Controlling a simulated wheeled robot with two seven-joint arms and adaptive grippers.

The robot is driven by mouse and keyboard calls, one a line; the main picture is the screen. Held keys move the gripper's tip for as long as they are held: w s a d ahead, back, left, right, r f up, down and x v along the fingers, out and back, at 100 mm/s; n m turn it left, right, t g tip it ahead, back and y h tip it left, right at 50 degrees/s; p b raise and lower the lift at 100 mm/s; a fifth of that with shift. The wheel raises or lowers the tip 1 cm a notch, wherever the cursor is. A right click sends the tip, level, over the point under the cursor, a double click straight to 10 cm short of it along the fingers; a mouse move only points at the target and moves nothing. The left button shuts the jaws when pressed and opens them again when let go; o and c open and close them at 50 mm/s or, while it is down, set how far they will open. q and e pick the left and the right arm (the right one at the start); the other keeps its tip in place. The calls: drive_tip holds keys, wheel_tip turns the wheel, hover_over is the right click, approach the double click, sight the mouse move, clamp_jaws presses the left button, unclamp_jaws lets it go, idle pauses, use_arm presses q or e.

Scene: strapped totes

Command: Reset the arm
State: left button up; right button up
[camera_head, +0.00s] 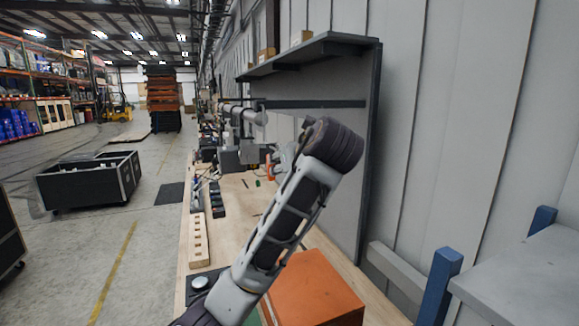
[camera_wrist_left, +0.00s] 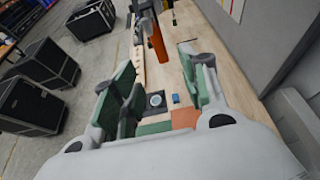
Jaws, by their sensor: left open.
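My left arm rises from the bottom of the head view over the wooden workbench (camera_head: 228,230) and bends at a dark joint near the grey wall panel. My left gripper (camera_head: 284,158) is partly hidden behind that arm, above the bench. In the left wrist view the gripper (camera_wrist_left: 160,78) has its green-padded fingers spread apart, with nothing held between them. The bench top shows below and beyond the fingers. My right gripper is in neither view.
An orange box (camera_head: 315,292) lies at the bench's near end, close under my arm. A pale slotted wooden strip (camera_head: 198,240) and a round silver knob (camera_head: 200,283) are on the left. A shelf (camera_head: 310,52) overhangs the bench. Black cases (camera_head: 90,182) stand on the open floor.

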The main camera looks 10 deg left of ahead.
use_arm(q)
drive_tip(key=s+a+f+n+g+h, duration=0.15)
drive_tip(key=f+n, duration=0.25)
drive_tip(key=f, duration=0.7)
drive_tip(key=s+a+f+n+g+h, duration=0.1)
drive_tip(key=s+f+n+h, duration=0.2)
drive_tip(key=f, duration=0.8)
drive_tip(key=s+a+f+n+g, duration=0.15)
drive_tip(key=f+n, duration=0.35)
drive_tip(key=f, duration=0.6)
drive_tip(key=s+a+f+n+g+h, duration=0.2)
drive_tip(key=s+f+n, duration=0.7)
drive_tip(key=s, duration=0.4)
drive_tip(key=s+a+f+n+g+h, duration=0.1)
drive_tip(key=s+a+f+n+g, duration=0.1)
drive_tip(key=s+f+n, duration=0.7)
drive_tip(key=s+f+m+g+b, duration=0.1)
drive_tip(key=s+f+m, duration=0.15)
drive_tip(key=f, duration=1.65)
drive_tip(key=s+f+m+b, duration=0.1)
drive_tip(key=s+f, duration=0.2)
drive_tip(key=f, duration=1.5)
drive_tip(key=s+a+f+b, duration=0.1)
drive_tip(key=s+a+f, duration=0.1)
drive_tip(key=s+f, duration=0.8)
drive_tip(key=s+a+f+g+b, duration=0.1)
drive_tip(key=s+a+f, duration=0.1)
drive_tip(key=s+f, duration=0.9)
drive_tip(key=shift+s+f, duration=0.3)
drive_tip(key=shift+s, duration=0.5)
